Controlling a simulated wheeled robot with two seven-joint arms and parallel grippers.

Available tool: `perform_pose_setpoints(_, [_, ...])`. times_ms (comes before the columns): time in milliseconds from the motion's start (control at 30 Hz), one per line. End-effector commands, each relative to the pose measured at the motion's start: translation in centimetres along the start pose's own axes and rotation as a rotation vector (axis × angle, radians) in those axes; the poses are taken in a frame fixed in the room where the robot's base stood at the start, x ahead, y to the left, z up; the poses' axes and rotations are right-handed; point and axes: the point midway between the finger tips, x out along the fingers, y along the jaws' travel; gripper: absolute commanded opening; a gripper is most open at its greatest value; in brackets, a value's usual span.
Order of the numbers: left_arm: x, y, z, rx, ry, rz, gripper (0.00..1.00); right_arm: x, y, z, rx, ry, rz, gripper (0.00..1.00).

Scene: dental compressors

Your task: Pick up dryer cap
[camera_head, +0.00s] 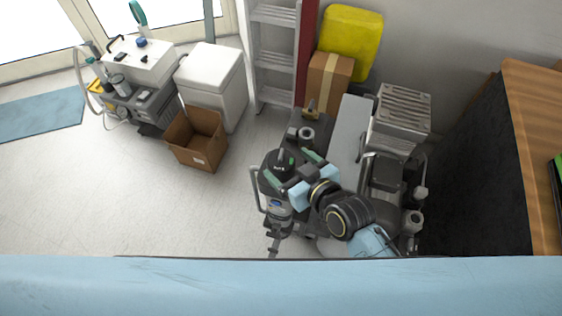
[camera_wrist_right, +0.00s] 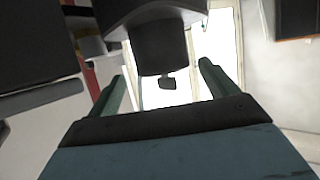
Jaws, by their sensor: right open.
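My left gripper is in neither view.
An open cardboard box (camera_head: 197,140) stands on the clear floor at left, near a white bin (camera_head: 212,85) and a white machine (camera_head: 140,62). A grey rack (camera_head: 273,50), a yellow container (camera_head: 349,42) and a metal box (camera_head: 402,110) stand behind and right. A wooden counter (camera_head: 535,130) is at far right.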

Motion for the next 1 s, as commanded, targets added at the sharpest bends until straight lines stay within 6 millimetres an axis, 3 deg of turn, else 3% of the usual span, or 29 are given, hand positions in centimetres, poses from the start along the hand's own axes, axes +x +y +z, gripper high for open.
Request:
perform_pose_setpoints(167, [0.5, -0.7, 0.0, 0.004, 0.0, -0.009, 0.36, 1.4, -0.2, 0.1, 0.001, 0.001, -0.001, 0.85])
perform_pose_setpoints(400, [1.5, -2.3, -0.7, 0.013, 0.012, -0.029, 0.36, 4.9, -0.4, 0.2, 0.001, 0.001, 0.0, 0.85])
perform_pose_setpoints(700, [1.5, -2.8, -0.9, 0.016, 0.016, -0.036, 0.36, 5.5, -0.4, 0.1, 0.0, -0.001, 0.0, 0.85])
perform_pose_setpoints(1000, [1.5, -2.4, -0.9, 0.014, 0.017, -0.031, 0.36, 5.5, -0.4, 0.1, 0.0, -0.001, 0.001, 0.48])
